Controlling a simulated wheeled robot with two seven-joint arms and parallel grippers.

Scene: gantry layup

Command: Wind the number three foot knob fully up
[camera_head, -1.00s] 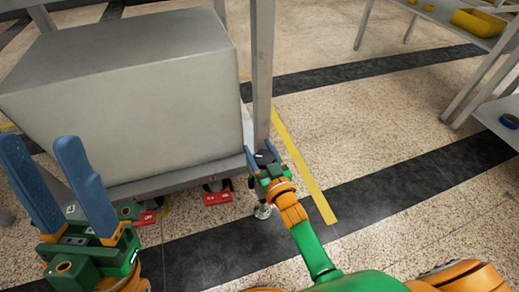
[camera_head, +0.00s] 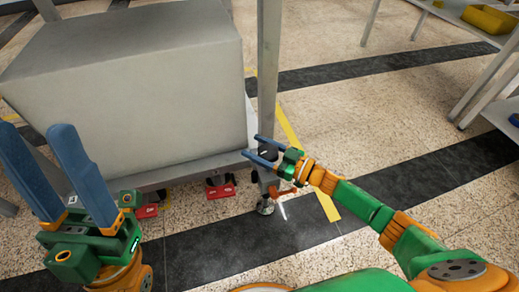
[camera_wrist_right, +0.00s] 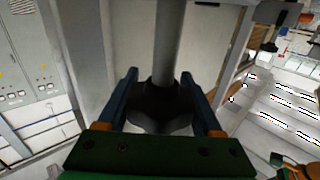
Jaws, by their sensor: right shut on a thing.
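A dark lobed knob (camera_head: 268,152) sits at the foot of the grey upright post, at the near right corner of the machine frame. My right gripper (camera_head: 255,148) reaches in from the right, its two blue fingers shut on the knob's sides. In the right wrist view the knob (camera_wrist_right: 160,106) lies between the fingers with a grey round stem (camera_wrist_right: 169,45) rising behind it. Below the knob a metal foot pad (camera_head: 265,207) is on the floor. No number is readable on the knob. My left gripper (camera_head: 33,128) is open and empty at the left.
A large grey box (camera_head: 125,95) stands on the frame beside the post (camera_head: 269,60). Red blocks (camera_head: 220,190) are under the frame's edge. A shelf with a yellow bin (camera_head: 490,20) is at the upper right. The floor between is clear.

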